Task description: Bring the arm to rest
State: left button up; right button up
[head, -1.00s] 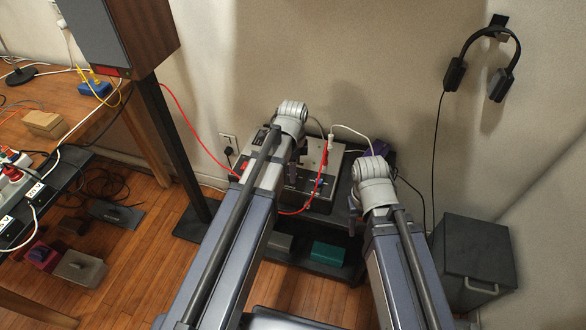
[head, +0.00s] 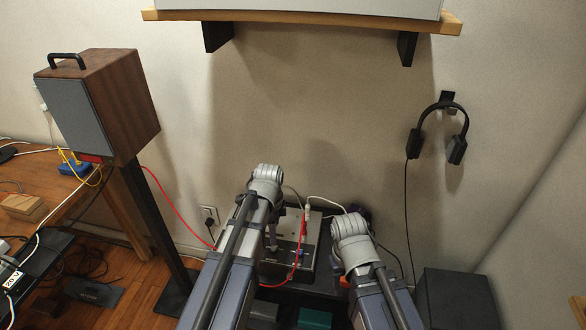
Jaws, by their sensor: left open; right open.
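My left arm (head: 233,262) reaches up from the bottom of the head view to a rounded grey joint (head: 265,175). My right arm (head: 378,290) reaches up beside it to a similar joint (head: 350,228). The two arms are apart, with a gap between them. Both stand in front of the equipment by the wall. I see nothing held.
A wooden speaker (head: 135,95) stands on a black post at left. A grey-and-black device (head: 312,243) with a red cable sits low between the arms. Headphones (head: 455,150) hang on the wall. A dark cabinet (head: 458,295) is at lower right. A wooden shelf (head: 320,22) is above.

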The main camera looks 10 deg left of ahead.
pick_arm(q)
jog(key=s+d+r+n+p, duration=0.4)
jog(key=s+d+n, duration=0.1)
jog(key=s, duration=0.2)
jog(key=s+d+r+n+y+p, duration=0.1)
jog(key=s+d+r+n+p, duration=0.3)
jog(key=s+d+n, duration=0.1)
jog(key=shift+s+d+r+n+g, duration=0.15)
jog(key=shift+s+d+n+g, duration=0.15)
jog(key=shift+s+n, duration=0.7)
pick_arm(e)
notch_tip(320, 180, up, 8)
pick_arm(q)
jog(key=shift+s+a+m, duration=0.1)
jog(key=shift+s+m, duration=0.1)
jog(key=shift+m, duration=0.1)
pick_arm(e)
jog(key=shift+a+r, duration=0.1)
jog(key=shift+r, duration=0.05)
